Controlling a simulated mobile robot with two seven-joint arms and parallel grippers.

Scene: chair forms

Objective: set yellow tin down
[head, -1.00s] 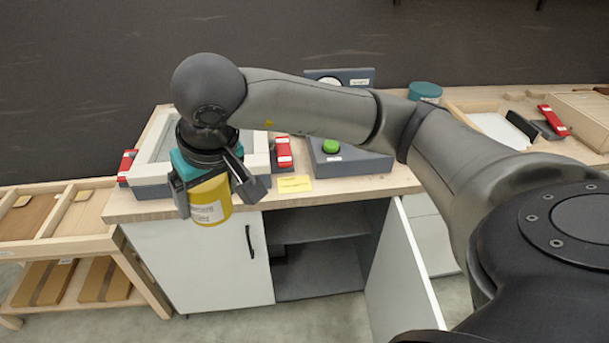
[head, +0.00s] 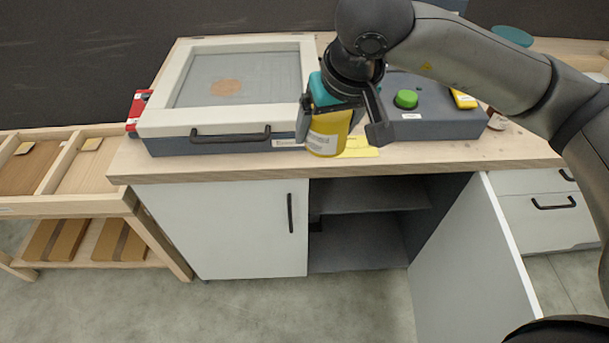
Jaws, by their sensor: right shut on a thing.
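In the head view my right gripper (head: 345,113) is shut on the yellow tin (head: 328,132), with one dark finger on each side of it. My left gripper is not in view.
A framed box with a clear lid and black handle (head: 230,134) stands left of the tin. A grey box with a green button (head: 406,99) stands to the right. Below, a cabinet door (head: 470,265) hangs open. Worktop is bare at the front right.

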